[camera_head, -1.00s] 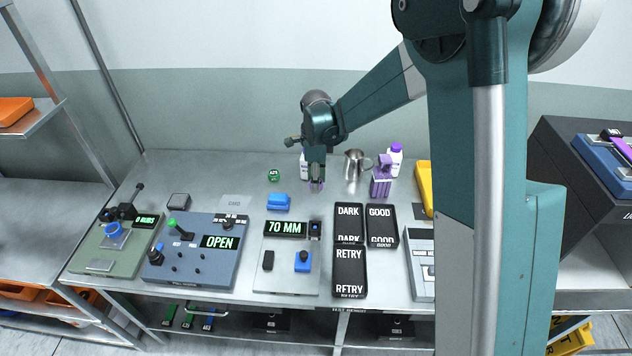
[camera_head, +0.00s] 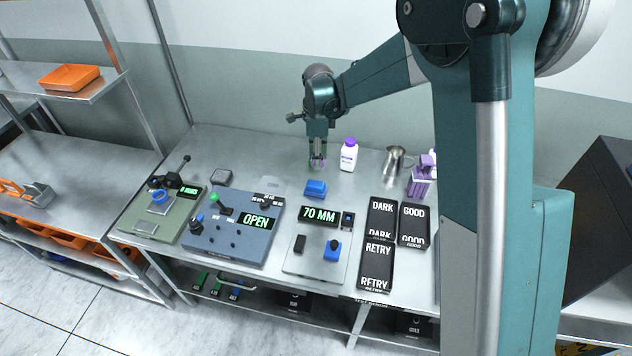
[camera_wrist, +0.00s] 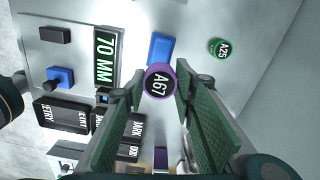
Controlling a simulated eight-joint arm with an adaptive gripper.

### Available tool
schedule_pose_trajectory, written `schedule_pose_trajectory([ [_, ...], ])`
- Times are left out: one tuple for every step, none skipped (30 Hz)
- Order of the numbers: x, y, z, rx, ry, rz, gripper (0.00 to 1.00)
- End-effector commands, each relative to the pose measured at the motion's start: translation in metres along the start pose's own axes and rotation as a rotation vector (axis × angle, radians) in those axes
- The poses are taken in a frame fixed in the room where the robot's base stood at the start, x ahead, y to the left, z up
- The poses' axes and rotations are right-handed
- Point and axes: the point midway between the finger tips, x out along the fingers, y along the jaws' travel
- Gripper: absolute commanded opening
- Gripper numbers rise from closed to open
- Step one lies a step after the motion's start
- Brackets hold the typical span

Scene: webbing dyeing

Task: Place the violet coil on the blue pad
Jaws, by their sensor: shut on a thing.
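The violet coil (camera_wrist: 159,82), a round disc with a dark face marked A67, sits between the fingertips of my gripper (camera_wrist: 158,88) in the wrist view. My gripper is shut on it. In the head view my gripper (camera_head: 317,160) points down over the back of the table, with only a little violet showing at its tips. A blue pad (camera_head: 315,188), a small raised block, lies just in front of the gripper there. In the wrist view the blue pad (camera_wrist: 161,47) lies beyond the coil, apart from it. The coil's height above the table is unclear.
A green coil marked A25 (camera_wrist: 222,48) lies near the blue pad. A white bottle with violet cap (camera_head: 349,155), a metal pitcher (camera_head: 394,162) and a violet rack (camera_head: 421,178) stand to the right. The 70 MM panel (camera_head: 318,243) and dark trays (camera_head: 378,262) lie in front.

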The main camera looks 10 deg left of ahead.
Motion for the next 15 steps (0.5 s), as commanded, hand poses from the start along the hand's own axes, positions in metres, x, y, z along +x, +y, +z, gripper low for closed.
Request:
schedule_pose_trajectory([
  [-0.0018, -0.0005, 0.0038, -0.005, 0.000, 0.000, 0.16],
  [-0.0020, -0.0007, 0.0051, -0.007, 0.000, 0.000, 0.16],
  [-0.0022, -0.0008, 0.0062, -0.008, 0.000, 0.000, 0.16],
  [-0.0022, -0.0008, 0.0067, -0.009, 0.000, 0.000, 0.16],
  [-0.0022, -0.0008, 0.0069, -0.009, 0.000, 0.000, 0.16],
  [-0.0021, -0.0008, 0.0068, -0.009, 0.000, 0.000, 0.16],
  [-0.0020, -0.0008, 0.0068, -0.009, 0.000, 0.000, 0.16],
  [-0.0020, -0.0008, 0.0067, -0.009, 0.000, 0.000, 0.16],
  [-0.0020, -0.0008, 0.0067, -0.009, 0.000, 0.000, 0.16],
  [-0.0019, -0.0008, 0.0066, -0.009, 0.000, 0.000, 0.16],
  [-0.0020, -0.0008, 0.0066, -0.009, 0.000, 0.000, 0.16],
  [-0.0017, -0.0008, 0.0066, -0.009, 0.000, 0.000, 0.16],
  [-0.0013, -0.0008, 0.0066, -0.009, 0.000, 0.000, 0.16],
  [-0.0006, -0.0008, 0.0066, -0.009, 0.000, 0.000, 0.16],
  [0.0011, -0.0009, 0.0066, -0.009, 0.000, 0.000, 0.16],
])
